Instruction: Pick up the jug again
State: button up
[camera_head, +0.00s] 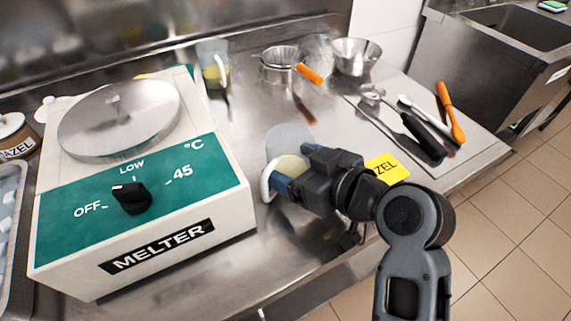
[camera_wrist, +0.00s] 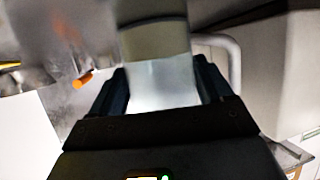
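A clear jug (camera_head: 291,140) with pale yellow contents and a white handle stands at the front of the steel counter, right of the melter. My gripper (camera_head: 284,184) is at this jug, with its blue-grey fingers around the lower body. In the wrist view the jug (camera_wrist: 160,75) fills the gap between the fingers of my gripper (camera_wrist: 163,92), and its handle is on the right. Whether the fingers press on its walls cannot be told. The jug's base is hidden behind my gripper.
The white melter (camera_head: 140,190) stands close at left. A second jug with yellow contents (camera_head: 214,68) is at the back. A yellow label (camera_head: 388,168) lies just right of my gripper. Metal bowls (camera_head: 355,56) and utensils (camera_head: 425,135) are farther right, before the counter's edge.

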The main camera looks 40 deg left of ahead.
jog(key=c, duration=0.6)
jog(key=shift+c, duration=0.2)
jog(key=shift+r, duration=0.15)
